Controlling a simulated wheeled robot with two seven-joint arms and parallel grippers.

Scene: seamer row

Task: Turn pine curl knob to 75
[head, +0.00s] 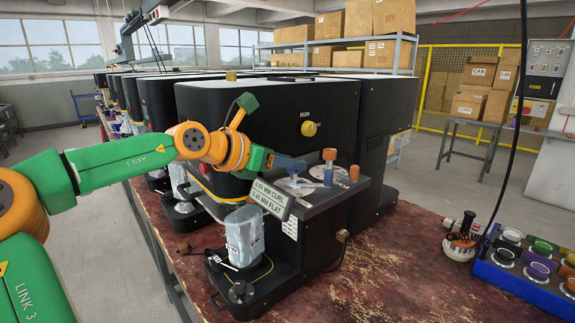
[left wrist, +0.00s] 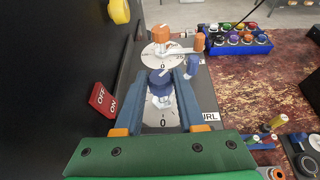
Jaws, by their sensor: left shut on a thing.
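The near machine (head: 255,110) has two dial knobs on its sloped front shelf. The blue knob (left wrist: 160,78) sits on the lower pale dial (left wrist: 160,115), beside a partly covered label ending in "URL". A blue crank handle (head: 328,177) stands beside it. My left gripper (head: 287,166) reaches the shelf from the left. In the left wrist view its blue fingers (left wrist: 168,80) are closed around the blue knob's sides, and a "0" shows below it. An orange knob (left wrist: 161,33) sits on the other dial, with an orange crank handle (head: 354,172). My right gripper is out of view.
A red OFF/ON switch (left wrist: 102,100) and a yellow button (head: 309,129) are on the machine's face. A blue tray of coloured caps (head: 527,283) stands on the table at the right.

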